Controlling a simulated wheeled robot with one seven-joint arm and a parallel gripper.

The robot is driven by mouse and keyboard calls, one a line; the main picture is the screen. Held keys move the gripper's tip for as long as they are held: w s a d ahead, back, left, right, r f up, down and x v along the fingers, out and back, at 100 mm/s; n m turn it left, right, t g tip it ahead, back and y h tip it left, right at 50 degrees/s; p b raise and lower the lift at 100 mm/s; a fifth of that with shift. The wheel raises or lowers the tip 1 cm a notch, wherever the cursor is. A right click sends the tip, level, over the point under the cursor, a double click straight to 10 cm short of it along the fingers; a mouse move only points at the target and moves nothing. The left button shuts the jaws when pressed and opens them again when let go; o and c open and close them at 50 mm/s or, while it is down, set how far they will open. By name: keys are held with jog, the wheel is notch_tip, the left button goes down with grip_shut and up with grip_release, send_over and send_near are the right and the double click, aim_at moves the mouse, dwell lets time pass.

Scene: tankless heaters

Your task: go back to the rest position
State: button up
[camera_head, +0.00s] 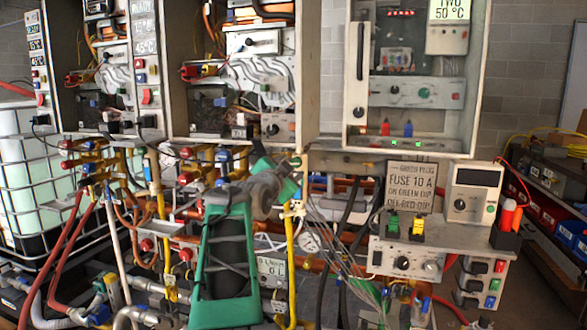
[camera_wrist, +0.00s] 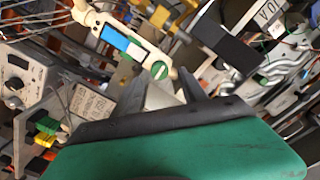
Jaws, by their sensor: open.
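My gripper (camera_wrist: 161,82) shows in the wrist view with its two dark fingers apart and nothing between them. It points at a heater panel with a blue and white part (camera_wrist: 121,42) and a round green knob (camera_wrist: 160,70) just beyond the fingertips. I cannot tell whether the fingers touch anything. In the head view my green and black arm rises in the middle, in front of the pipes, and bends at a grey joint. The fingers are hard to make out there.
Open heater cabinets (camera_head: 240,85) and a panel (camera_head: 415,75) stand behind the arm. Pipes, hoses and a gauge (camera_head: 308,239) crowd below. At right are a bench unit (camera_head: 440,255), a meter (camera_head: 473,192), a fuse sign (camera_head: 409,187) and green and yellow clips (camera_head: 417,229).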

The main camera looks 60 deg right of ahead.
jog(key=a, duration=0.3)
jog(key=shift+s+a, duration=0.2)
jog(key=shift+s, duration=0.1)
jog(key=w+a+f+n+t+y+p, duration=0.25)
jog(key=w+a+f+n, duration=0.2)
jog(key=a, duration=0.35)
jog(key=w+a+f+n+t+y+p, duration=0.1)
jog(key=w+a+f+n+y+p, duration=0.25)
jog(key=w+a, duration=0.4)
jog(key=w+a+f+n+t+y+p, duration=0.2)
jog(key=w+a+f+n+y, duration=0.15)
jog(key=a, duration=0.65)
jog(key=s+a+f+n+g+y+p, duration=0.1)
jog(key=s+a+f+n+y+p, duration=0.2)
jog(key=a, duration=0.7)
jog(key=a+f+n+g+y+p, duration=0.1)
jog(key=a+f+n+y+p, duration=0.3)
jog(key=a, duration=0.6)
jog(key=s+a+f+n+g, duration=0.1)
jog(key=s+a+f+n, duration=0.1)
jog(key=s+a, duration=0.3)
jog(key=s+a+f+n+g+y, duration=0.1)
jog(key=s+a+f+n+g, duration=0.1)
jog(key=s+a+n, duration=0.2)
jog(key=shift+s+a, duration=0.35)
jog(key=shift+a, duration=0.4)
